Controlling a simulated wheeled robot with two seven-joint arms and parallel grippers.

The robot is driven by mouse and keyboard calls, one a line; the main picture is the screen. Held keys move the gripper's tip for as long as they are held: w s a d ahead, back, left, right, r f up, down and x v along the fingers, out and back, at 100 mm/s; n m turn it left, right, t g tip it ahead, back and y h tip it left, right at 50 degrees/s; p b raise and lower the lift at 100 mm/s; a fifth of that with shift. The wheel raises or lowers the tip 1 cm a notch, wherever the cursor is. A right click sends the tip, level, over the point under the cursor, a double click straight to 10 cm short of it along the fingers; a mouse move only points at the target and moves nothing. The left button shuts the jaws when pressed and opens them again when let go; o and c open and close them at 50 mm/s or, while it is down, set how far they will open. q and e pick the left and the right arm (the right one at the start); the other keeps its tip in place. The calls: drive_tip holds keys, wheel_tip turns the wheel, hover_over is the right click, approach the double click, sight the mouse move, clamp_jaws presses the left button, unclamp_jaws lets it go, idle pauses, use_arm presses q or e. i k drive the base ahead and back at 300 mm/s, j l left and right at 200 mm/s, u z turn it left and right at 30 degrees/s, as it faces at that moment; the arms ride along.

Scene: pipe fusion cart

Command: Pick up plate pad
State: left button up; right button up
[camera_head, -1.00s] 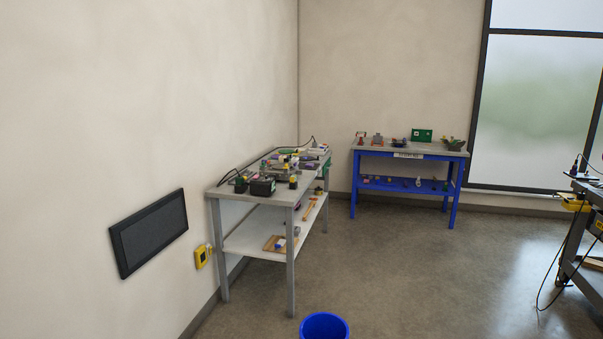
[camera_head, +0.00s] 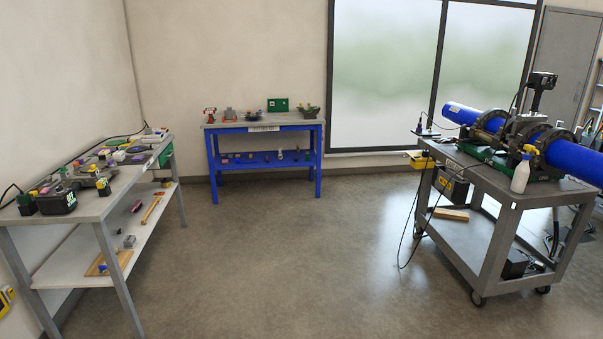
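I cannot make out the plate pad for certain among the small items in the head view. Many small items lie on the grey workbench (camera_head: 92,206) at the left, on the blue bench (camera_head: 262,126) at the back, and on the grey cart (camera_head: 505,190) at the right. The cart carries blue pipe (camera_head: 572,158) clamped in a dark fusion machine (camera_head: 498,140). Neither of my grippers shows in the view.
Open concrete floor (camera_head: 300,260) lies between the workbench and the cart, reaching to the blue bench. A white spray bottle (camera_head: 521,172) stands on the cart. Cables (camera_head: 411,225) hang from the cart's left side to the floor.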

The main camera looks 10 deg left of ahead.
sight(119, 156)
drive_tip(key=i+l, duration=0.1)
drive_tip(key=i, duration=0.5)
drive_tip(key=i+l, duration=0.15)
drive_tip(key=i, duration=0.4)
drive_tip(key=i+l, duration=0.1)
drive_tip(key=i, duration=0.5)
drive_tip(key=i+j+u, duration=0.1)
drive_tip(key=i+u, duration=0.35)
drive_tip(key=i, duration=0.35)
drive_tip(key=i+l+u, duration=0.15)
drive_tip(key=i+u, duration=0.35)
drive_tip(key=i, duration=0.3)
drive_tip(key=i+u, duration=0.2)
drive_tip(key=i, duration=0.7)
drive_tip(key=i+l+u, duration=0.15)
drive_tip(key=i, duration=0.75)
